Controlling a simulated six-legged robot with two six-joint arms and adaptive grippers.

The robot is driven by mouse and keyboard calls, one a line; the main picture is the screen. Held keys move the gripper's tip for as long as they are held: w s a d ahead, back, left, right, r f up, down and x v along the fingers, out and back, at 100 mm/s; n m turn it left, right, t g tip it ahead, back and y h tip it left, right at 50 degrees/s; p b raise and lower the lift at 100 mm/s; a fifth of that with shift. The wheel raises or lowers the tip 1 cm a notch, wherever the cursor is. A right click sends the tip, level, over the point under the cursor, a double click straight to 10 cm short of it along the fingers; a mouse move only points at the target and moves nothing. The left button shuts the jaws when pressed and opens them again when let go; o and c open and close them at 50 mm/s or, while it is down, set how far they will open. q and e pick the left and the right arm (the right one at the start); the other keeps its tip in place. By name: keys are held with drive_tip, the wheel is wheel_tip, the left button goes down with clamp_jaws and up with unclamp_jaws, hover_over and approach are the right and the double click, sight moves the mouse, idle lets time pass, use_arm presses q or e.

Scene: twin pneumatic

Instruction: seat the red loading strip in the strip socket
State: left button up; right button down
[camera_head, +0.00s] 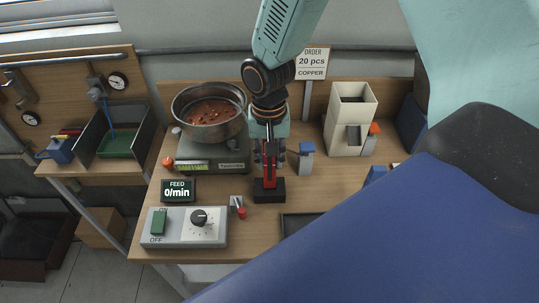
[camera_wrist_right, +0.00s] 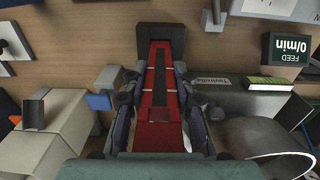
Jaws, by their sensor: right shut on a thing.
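The red loading strip (camera_head: 269,172) is upright in the head view, below my right gripper (camera_head: 269,156). In the right wrist view the strip (camera_wrist_right: 158,105) runs between the two fingers of my right gripper (camera_wrist_right: 160,95), which is shut on it. A dark block, which looks like the strip socket (camera_head: 270,196), stands on the bench under the strip; it also shows in the wrist view (camera_wrist_right: 161,30). The strip's far end meets or overlaps the dark block. I cannot tell how deep it sits. My left gripper is not in view.
A metal bowl feeder (camera_head: 210,112) with copper-coloured pieces stands left of the strip. A white hopper (camera_head: 350,118) and a small blue-topped post (camera_head: 306,160) are to the right. A control box (camera_head: 184,227), a feed display (camera_head: 178,190) and a dark tray (camera_head: 308,223) are nearer.

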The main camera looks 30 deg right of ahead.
sight(270, 187)
drive_tip(key=shift+f+b, duration=0.8)
drive_tip(key=shift+f, duration=0.75)
drive_tip(key=c, duration=1)
unclamp_jaws()
drive_tip(key=shift+r, duration=0.15)
wheel_tip(270, 187, up, 12)
drive_tip(key=shift+f, duration=0.1)
drive_tip(key=shift+a+f, duration=0.1)
drive_tip(key=shift+a, duration=0.05)
